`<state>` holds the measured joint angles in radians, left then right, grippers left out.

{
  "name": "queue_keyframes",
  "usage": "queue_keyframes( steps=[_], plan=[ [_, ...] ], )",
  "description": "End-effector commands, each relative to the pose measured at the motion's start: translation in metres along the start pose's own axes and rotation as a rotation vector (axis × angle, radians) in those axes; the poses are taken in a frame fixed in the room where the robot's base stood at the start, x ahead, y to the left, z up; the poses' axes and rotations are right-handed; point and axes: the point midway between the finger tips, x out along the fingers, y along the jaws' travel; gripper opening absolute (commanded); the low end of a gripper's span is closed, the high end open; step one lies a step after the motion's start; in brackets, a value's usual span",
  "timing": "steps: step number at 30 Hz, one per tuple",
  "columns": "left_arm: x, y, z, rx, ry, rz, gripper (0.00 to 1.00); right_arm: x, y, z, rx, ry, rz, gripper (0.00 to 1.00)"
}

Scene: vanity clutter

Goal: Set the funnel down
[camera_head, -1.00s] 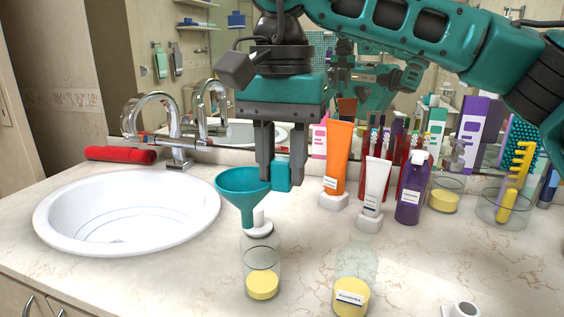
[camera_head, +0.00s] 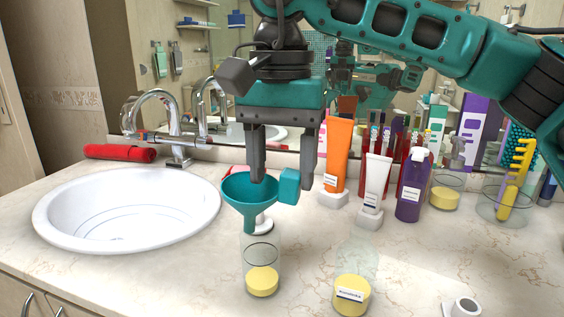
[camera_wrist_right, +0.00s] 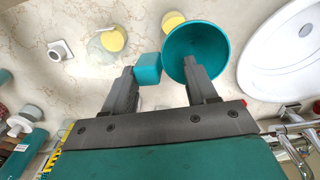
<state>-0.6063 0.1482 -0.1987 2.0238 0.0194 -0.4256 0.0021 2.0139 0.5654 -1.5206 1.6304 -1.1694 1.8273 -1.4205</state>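How far the spout reaches in is hard to tell. Its block-shaped handle (camera_head: 289,186) sticks out to the right. In the right wrist view, the handle (camera_wrist_right: 148,69) shows between the fingertips, with the funnel bowl (camera_wrist_right: 196,45) beyond the right-hand finger. My left gripper is out of view.
A white sink (camera_head: 130,210) with a chrome faucet lies left. To the right stand an orange tube (camera_head: 336,152), a white tube (camera_head: 375,183), a purple bottle (camera_head: 412,187) and a labelled yellow jar (camera_head: 351,295). A mirror is behind. The front counter is mostly clear.

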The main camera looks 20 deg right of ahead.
Motion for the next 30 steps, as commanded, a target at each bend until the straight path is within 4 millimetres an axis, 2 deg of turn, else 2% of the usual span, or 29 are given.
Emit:
queue_keyframes(
  steps=[8, 13, 22, 26, 30],
  plan=[
    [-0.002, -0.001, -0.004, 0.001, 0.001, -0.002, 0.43, -0.007, 0.000, 0.000, 0.000, 0.002, -0.001, 0.57],
    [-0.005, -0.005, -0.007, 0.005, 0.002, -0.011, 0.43, -0.033, -0.001, 0.000, 0.000, 0.001, -0.003, 0.57],
    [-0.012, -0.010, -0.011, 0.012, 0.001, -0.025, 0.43, -0.102, -0.001, 0.000, -0.001, 0.002, -0.002, 0.57],
    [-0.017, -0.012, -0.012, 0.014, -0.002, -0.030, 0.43, -0.122, 0.000, 0.000, 0.000, 0.002, 0.000, 0.57],
    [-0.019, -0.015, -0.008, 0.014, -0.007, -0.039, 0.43, -0.132, 0.000, 0.000, -0.001, 0.001, 0.000, 0.57]
  ],
)
